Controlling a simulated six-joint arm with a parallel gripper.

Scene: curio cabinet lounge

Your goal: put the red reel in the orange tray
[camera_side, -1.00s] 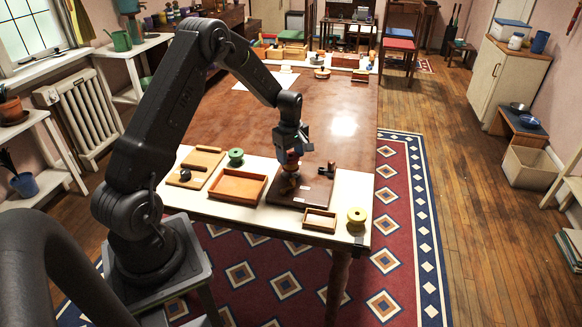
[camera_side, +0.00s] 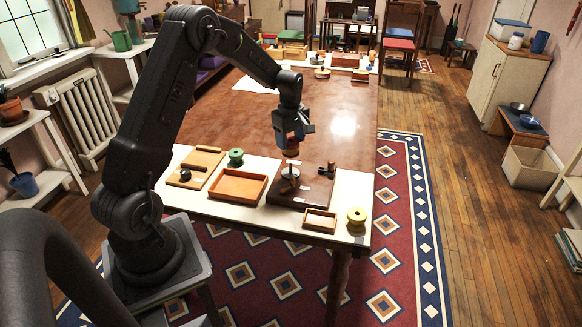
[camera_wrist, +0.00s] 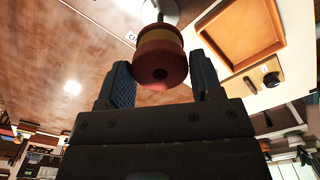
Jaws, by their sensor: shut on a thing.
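My gripper (camera_side: 292,140) is shut on the red reel (camera_wrist: 160,60), a small spool with red ends and a yellowish band between them. It holds the reel in the air above the dark brown board; in the side view the reel (camera_side: 291,151) is a small shape under the fingers. The orange tray (camera_side: 238,199) lies to the left of the board and looks empty; its rim also shows in the wrist view (camera_wrist: 212,22). The brown board (camera_side: 314,199) bears a short post on a pale disc (camera_side: 290,174) below the reel.
A green reel (camera_side: 236,156) stands behind the tray, and a board with a dark knob (camera_side: 186,175) lies to its left. A small wooden tray (camera_side: 320,220) and a yellow reel (camera_side: 357,216) are at the front right. The brown tabletop behind is mostly clear.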

